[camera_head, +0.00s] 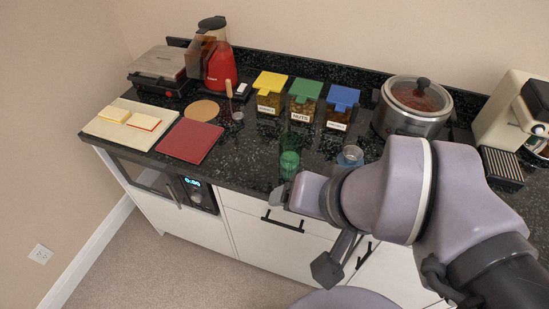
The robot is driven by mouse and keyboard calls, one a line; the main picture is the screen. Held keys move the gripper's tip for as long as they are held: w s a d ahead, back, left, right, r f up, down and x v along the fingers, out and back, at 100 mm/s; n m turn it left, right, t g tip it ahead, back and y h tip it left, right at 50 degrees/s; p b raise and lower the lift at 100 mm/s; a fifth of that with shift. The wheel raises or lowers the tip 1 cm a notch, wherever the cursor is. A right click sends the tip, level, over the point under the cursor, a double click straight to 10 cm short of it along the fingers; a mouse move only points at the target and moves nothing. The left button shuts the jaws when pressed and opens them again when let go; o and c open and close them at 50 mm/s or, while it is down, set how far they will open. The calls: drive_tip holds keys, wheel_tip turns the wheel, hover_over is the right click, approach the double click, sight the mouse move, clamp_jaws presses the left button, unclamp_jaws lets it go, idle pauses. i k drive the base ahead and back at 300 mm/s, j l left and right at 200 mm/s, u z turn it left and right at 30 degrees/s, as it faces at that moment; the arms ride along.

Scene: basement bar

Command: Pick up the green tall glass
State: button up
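A green tall glass (289,159) stands upright near the front edge of the dark speckled counter. Its lower part looks solid green and its upper part is see-through. My arm reaches in from the lower right. My gripper (279,197) is at the end of the wrist, just below the glass in the picture, by the counter's front edge. It looks apart from the glass. Its fingers are small and mostly hidden by the wrist, so I cannot tell whether they are open or shut.
A clear bluish glass (350,157) stands right of the green one, close to my arm. Behind are lidded boxes with yellow (270,83), green (305,91) and blue (343,97) lids, and a steel pot (411,115). A red board (190,140) lies left.

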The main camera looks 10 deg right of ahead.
sight(291, 143)
drive_tip(key=l+z, duration=0.1)
drive_tip(key=z, duration=0.4)
drive_tip(key=l+z, duration=0.1)
drive_tip(key=z, duration=0.4)
drive_tip(key=k+l+z, duration=0.1)
drive_tip(key=z, duration=0.4)
drive_tip(key=u, duration=1.65)
drive_tip(key=i+j, duration=0.1)
drive_tip(key=j, duration=0.25)
drive_tip(key=i+j, duration=0.1)
drive_tip(key=j, duration=0.25)
